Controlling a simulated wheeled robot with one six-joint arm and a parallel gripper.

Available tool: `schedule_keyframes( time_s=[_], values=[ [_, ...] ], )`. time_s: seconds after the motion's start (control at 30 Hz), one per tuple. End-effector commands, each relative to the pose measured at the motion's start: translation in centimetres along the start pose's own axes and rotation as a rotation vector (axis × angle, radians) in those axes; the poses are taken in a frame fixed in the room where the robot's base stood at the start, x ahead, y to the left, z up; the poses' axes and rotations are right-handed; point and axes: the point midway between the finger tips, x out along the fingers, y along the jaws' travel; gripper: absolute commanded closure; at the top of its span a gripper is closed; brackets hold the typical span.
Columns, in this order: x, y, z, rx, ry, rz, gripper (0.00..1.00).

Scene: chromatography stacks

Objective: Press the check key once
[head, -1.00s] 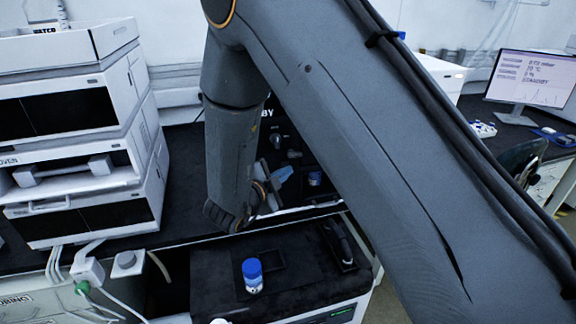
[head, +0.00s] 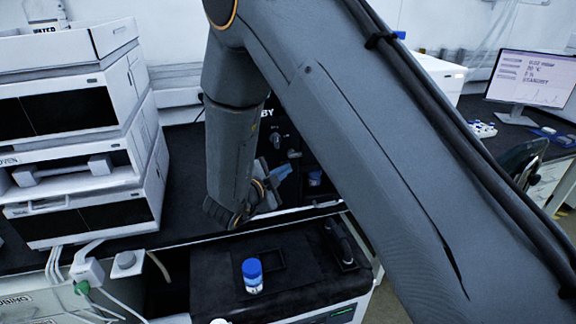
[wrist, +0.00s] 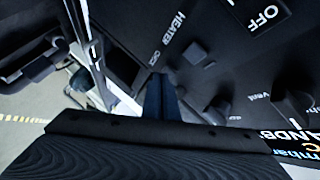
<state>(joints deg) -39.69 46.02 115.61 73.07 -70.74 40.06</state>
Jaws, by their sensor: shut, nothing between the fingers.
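The black control panel (wrist: 120,42) fills most of the wrist view, with white labels HEATER, OFF and vent. A small label beside HEATER seems to read CHECK (wrist: 153,58), but it is blurred. My gripper (wrist: 158,85) is shut and empty, its narrow dark-blue fingers pointing at the panel just below that small label. The check key itself cannot be made out and may be hidden behind the fingertips. I cannot tell whether they touch the panel.
Dark knobs stick out of the panel, one below HEATER (wrist: 197,55) and one near vent (wrist: 296,104). A blue-capped bottle (head: 252,276) stands on the black surface in front. White stacked instruments (head: 75,130) stand left; a monitor (head: 530,78) is at right.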

Motion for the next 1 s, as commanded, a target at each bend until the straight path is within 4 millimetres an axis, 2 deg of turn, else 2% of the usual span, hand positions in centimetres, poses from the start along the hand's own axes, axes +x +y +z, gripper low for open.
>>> schedule_keyframes(
  time_s=[0.57, 1.0],
  values=[
    [0.1, -0.1, 0.1, -0.001, 0.000, 0.000, 1.00],
    [-1.0, 0.6, -0.6, 0.000, -0.001, 0.000, 1.00]
  ],
)
